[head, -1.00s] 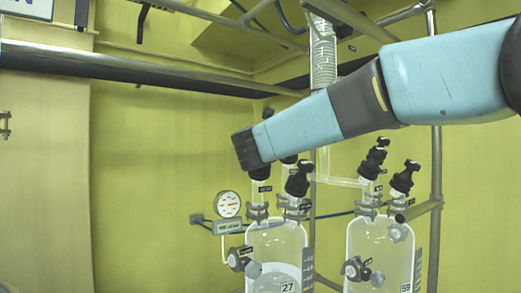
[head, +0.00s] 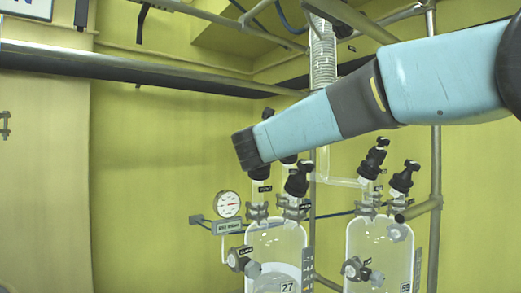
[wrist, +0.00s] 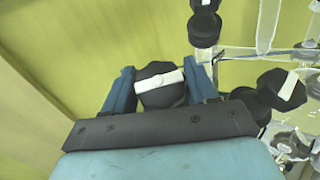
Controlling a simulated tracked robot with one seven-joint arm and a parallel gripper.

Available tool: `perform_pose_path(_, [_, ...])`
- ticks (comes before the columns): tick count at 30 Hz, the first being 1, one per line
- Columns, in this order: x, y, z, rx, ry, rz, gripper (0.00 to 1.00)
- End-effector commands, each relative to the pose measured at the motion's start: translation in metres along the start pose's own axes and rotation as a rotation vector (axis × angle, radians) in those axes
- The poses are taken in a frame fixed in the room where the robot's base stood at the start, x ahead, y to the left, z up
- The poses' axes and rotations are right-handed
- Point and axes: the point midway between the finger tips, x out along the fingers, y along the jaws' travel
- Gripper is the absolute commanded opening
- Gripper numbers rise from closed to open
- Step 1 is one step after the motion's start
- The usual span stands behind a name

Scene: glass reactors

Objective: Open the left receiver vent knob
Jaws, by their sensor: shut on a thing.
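In the wrist view, my gripper (wrist: 162,76) has its two blue fingers on either side of a black knob (wrist: 158,95) with a white bar across its top, and is shut on it. The white bar lies nearly level in the picture, tilted slightly. In the head view, the dark end of my arm (head: 246,150) is above the left glass receiver (head: 280,240), over its left neck.
Another black valve (head: 298,180) stands close to the right on the same receiver. A round gauge (head: 228,204) is at its left. The right receiver (head: 380,240) carries two more black valves. A metal post (head: 436,150) stands at right. The left side is open.

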Motion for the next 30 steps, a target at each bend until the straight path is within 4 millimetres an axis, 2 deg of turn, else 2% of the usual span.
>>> perform_pose_path(30, [-0.0007,0.0015,-0.001,-0.179,0.002,0.306,0.27])
